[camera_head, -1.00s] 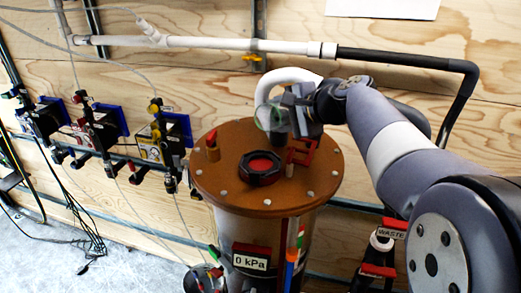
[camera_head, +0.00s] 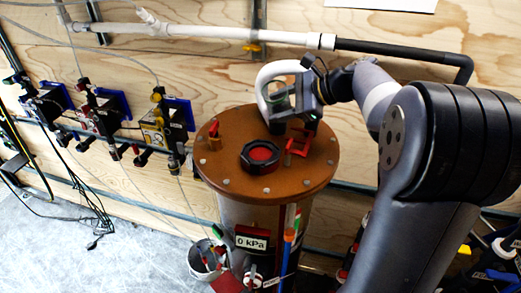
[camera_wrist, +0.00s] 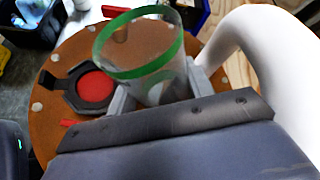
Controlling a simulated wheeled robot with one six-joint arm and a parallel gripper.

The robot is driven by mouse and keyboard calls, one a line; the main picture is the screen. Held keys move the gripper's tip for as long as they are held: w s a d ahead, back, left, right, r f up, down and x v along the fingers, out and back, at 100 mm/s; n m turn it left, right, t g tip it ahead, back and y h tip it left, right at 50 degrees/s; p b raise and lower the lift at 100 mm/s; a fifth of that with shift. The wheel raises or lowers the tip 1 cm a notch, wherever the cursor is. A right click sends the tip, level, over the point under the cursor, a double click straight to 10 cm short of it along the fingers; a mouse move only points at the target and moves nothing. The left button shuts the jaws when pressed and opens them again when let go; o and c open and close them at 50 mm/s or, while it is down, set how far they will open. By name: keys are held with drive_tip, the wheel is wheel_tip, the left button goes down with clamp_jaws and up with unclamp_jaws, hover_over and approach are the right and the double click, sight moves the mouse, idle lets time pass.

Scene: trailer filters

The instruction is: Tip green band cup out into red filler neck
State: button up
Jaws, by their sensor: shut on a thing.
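The green band cup (camera_wrist: 140,62) is clear, with a green band around its rim. My gripper (camera_wrist: 160,92) is shut on it, one finger at each side. In the head view the cup (camera_head: 279,100) is above the far part of the brown tank lid, partly hidden by my gripper (camera_head: 296,100). The red filler neck (camera_head: 261,156) is a black many-sided ring with a red middle on the lid, nearer the camera than the cup. In the wrist view the neck (camera_wrist: 97,88) lies left of the cup, apart from it. I cannot tell what the cup holds.
The brown lid (camera_head: 225,180) carries bolts, a red bracket (camera_head: 298,145) right of the neck and a small red fitting (camera_head: 214,132) at left. A thick white pipe (camera_head: 268,72) bends close behind the cup. A "0 kPa" display (camera_head: 251,243) is on the tank front.

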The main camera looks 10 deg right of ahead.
drive_tip(key=shift+w+d+f+m+g+y, duration=0.25)
drive_tip(key=shift+w+d+m+g+y, duration=0.35)
drive_tip(key=shift+w+m+g+y, duration=0.4)
drive_tip(key=shift+d+r+m+g+y, duration=0.1)
drive_tip(key=shift+r+m+g+y, duration=0.2)
drive_tip(key=shift+r+m, duration=0.3)
drive_tip(key=shift+r, duration=2.55)
